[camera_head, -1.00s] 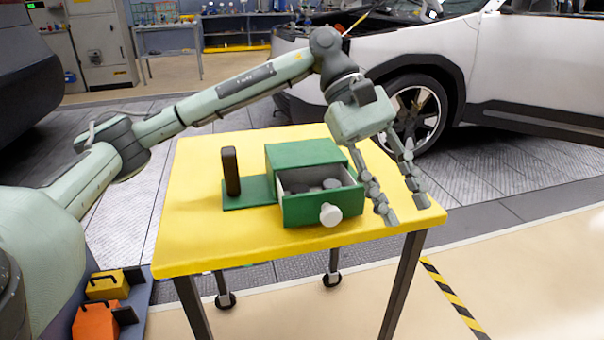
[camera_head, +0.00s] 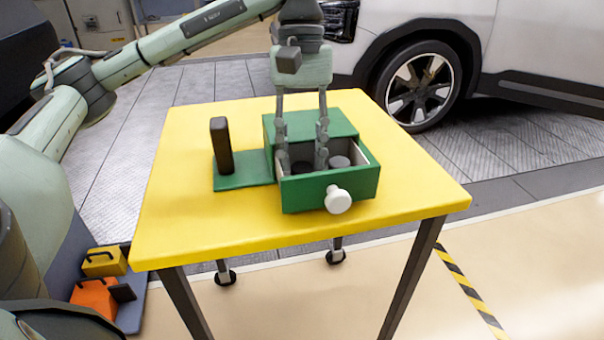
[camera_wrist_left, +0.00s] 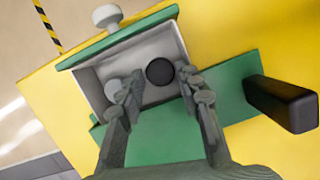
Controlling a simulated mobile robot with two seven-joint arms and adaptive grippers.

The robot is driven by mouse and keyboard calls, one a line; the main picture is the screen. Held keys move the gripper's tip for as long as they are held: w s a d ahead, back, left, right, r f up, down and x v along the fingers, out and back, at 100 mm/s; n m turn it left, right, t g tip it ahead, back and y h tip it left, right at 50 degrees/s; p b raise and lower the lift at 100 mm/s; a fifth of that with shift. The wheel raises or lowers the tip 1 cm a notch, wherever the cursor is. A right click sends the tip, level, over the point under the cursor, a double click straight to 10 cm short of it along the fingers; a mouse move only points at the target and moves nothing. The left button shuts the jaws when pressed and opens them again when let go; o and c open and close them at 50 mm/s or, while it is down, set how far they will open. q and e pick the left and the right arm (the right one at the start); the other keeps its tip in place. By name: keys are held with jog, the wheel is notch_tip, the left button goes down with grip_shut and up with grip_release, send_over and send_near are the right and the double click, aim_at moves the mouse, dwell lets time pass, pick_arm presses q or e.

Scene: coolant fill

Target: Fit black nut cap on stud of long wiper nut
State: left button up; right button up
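The black nut cap (camera_head: 302,168) appears as a black disc on the floor of the open green drawer (camera_head: 330,190); it also shows in the left wrist view (camera_wrist_left: 160,71). A grey disc (camera_head: 340,161) lies beside it, also in the left wrist view (camera_wrist_left: 117,88). My left gripper (camera_head: 302,163) points down at the drawer, open, its fingers either side of the black cap; in the left wrist view (camera_wrist_left: 159,80) the cap lies between the fingertips. Contact cannot be told. A dark upright post (camera_head: 222,145) stands on a green plate (camera_head: 245,182); I cannot make out a stud on it. My right gripper is out of view.
The drawer has a white knob (camera_head: 338,200) on its front and a green box (camera_head: 318,118) behind. The yellow table (camera_head: 180,225) is clear around them. An orange box (camera_head: 95,298) and a yellow box (camera_head: 104,262) are low at left. A white car (camera_head: 540,50) stands behind.

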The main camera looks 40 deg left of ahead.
pick_arm(q)
jog(key=shift+s+d+f, duration=0.15)
jog(key=shift+f, duration=0.55)
jog(key=c, duration=0.5)
jog(key=shift+r, duration=0.15)
